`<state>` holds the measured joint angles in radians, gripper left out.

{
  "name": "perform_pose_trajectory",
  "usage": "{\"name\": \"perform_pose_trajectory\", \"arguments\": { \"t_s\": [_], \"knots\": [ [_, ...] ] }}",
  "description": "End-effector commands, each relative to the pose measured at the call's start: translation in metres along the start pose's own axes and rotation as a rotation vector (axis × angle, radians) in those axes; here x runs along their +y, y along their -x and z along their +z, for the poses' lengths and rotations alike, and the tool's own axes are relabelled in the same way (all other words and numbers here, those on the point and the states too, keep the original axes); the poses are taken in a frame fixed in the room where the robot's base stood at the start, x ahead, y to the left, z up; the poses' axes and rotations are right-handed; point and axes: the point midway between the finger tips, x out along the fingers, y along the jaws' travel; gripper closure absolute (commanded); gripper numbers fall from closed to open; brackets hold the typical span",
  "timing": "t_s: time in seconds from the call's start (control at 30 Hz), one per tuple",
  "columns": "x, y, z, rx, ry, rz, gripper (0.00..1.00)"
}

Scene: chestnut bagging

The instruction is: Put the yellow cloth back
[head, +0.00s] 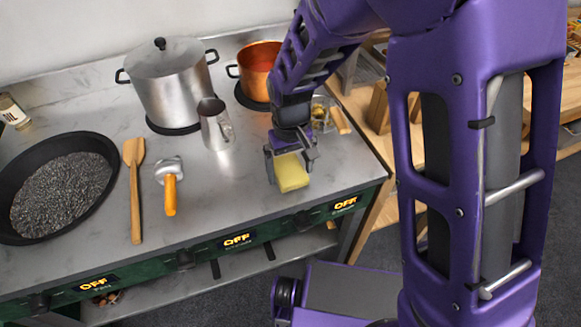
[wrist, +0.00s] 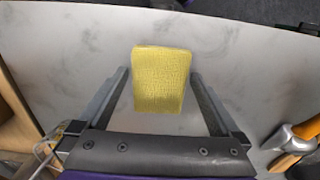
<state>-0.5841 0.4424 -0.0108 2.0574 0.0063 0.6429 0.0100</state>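The yellow cloth (head: 292,173) is a small folded pad near the front right of the counter. It also shows in the wrist view (wrist: 161,80), centred between my fingers. My gripper (head: 291,165) points down over it, its fingers (wrist: 161,75) spread widely with one on each side of the cloth. The fingertips are very close to the cloth's edges. I cannot tell whether they press on it, or whether the cloth rests on the counter or hangs just above it.
On the counter (head: 225,185) stand a large lidded pot (head: 165,85), a copper pot (head: 259,68), a metal jug (head: 215,125) and a black pan (head: 100,160). A wooden spatula (head: 135,190) and an orange-handled tool (head: 169,190) lie left of the cloth. A small glass container (head: 321,112) stands behind it.

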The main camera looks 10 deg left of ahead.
Motion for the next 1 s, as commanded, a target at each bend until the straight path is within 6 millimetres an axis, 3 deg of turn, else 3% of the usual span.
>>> {"name": "perform_pose_trajectory", "arguments": {
  "t_s": [0.17,0.27,0.7,1.0],
  "knots": [
    [0.000,0.005,-0.001,0.002,0.000,0.000,0.00],
    [0.000,0.019,-0.001,0.005,0.000,0.000,0.00],
    [0.000,0.106,-0.001,0.004,0.000,0.000,0.00],
    [0.000,0.122,0.000,0.000,0.000,0.000,0.00]
  ]
}}
